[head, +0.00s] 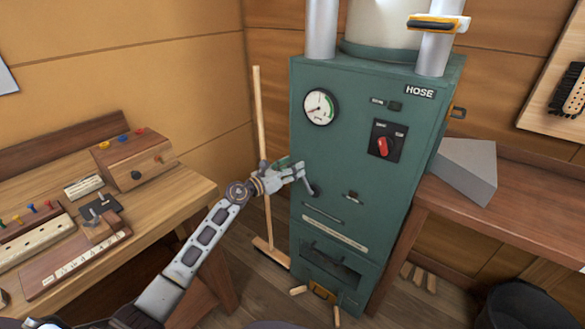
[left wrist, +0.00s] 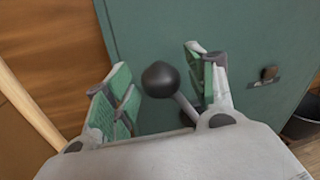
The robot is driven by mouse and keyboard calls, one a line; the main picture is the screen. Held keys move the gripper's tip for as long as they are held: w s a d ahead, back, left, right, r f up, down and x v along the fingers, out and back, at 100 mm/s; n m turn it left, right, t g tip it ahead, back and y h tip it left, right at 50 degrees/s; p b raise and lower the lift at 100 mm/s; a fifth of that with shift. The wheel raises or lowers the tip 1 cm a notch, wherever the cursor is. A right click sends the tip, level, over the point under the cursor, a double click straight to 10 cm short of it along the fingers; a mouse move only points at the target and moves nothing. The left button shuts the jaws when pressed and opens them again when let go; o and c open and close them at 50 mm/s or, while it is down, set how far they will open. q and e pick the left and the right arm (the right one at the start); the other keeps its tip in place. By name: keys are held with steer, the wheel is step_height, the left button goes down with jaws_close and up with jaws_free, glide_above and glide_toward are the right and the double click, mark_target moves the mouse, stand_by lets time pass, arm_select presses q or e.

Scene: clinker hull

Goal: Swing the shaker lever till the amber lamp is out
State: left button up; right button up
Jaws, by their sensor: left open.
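The shaker lever's black ball knob (left wrist: 160,78) stands out from the green cabinet front (left wrist: 150,30) on a grey rod in the left wrist view. My left gripper (left wrist: 165,85) is open, with its green-padded fingers on either side of the knob and visible gaps to both. In the head view my left gripper (head: 298,170) is at the left part of the cabinet (head: 335,150), and the lever (head: 313,190) shows only partly beside its fingers. I cannot make out a lit amber lamp on the cabinet. My right gripper is not in view.
A broom (head: 261,130) leans just left of the cabinet, behind my left arm. A wooden bench (head: 180,200) with boxes stands left. A grey wedge block (head: 466,170) lies on the right bench. The cabinet front has a gauge (head: 321,107) and a red switch (head: 384,147).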

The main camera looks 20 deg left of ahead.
arm_select(q)
steer(key=shift+w+d, duration=0.15)
steer(key=shift+w, duration=0.05)
jaws_close()
stand_by(0.5)
